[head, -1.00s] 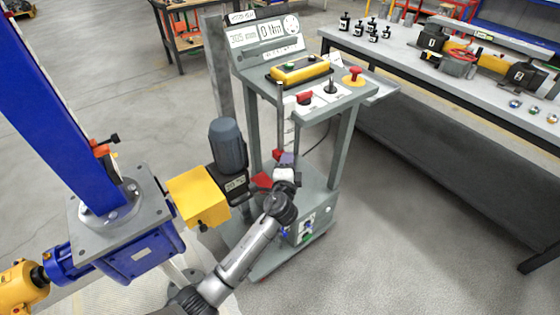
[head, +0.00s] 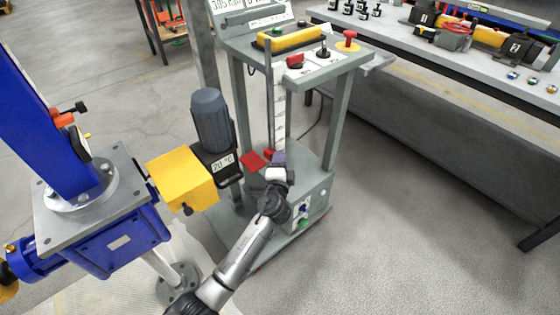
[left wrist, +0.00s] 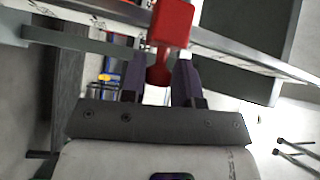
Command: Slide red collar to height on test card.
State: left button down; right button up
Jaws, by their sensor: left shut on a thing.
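The red collar (head: 268,154) sits low on an upright scale strip (head: 279,110) on the grey wheeled stand. My left gripper (head: 279,160) is beside it, with its dark fingers close to the collar. In the left wrist view, the red collar (left wrist: 172,22) has a red knob-like part (left wrist: 158,75) between the fingertips, and the gripper is shut on it. The fingers hide part of the collar in the head view. A board reading about "305 mm" (head: 228,5) is cut off at the top edge. My right gripper is not in view.
A grey motor (head: 211,120), a yellow block (head: 182,178) and a blue jack (head: 105,230) stand to the left. A yellow-topped console (head: 290,38) is above. A workbench (head: 450,70) is at the right; floor between is clear.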

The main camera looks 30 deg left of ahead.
pick_arm(q)
jog(key=c, duration=1)
grip_release()
jog(key=shift+o, duration=0.2)
jog(key=r+p+v, duration=0.1)
jog(key=p+v, duration=0.2)
jog(key=v, duration=1)
jog(key=shift+s+d+f, duration=0.25)
jog(key=shift+s+f, duration=0.1)
jog(key=shift+f, duration=0.15)
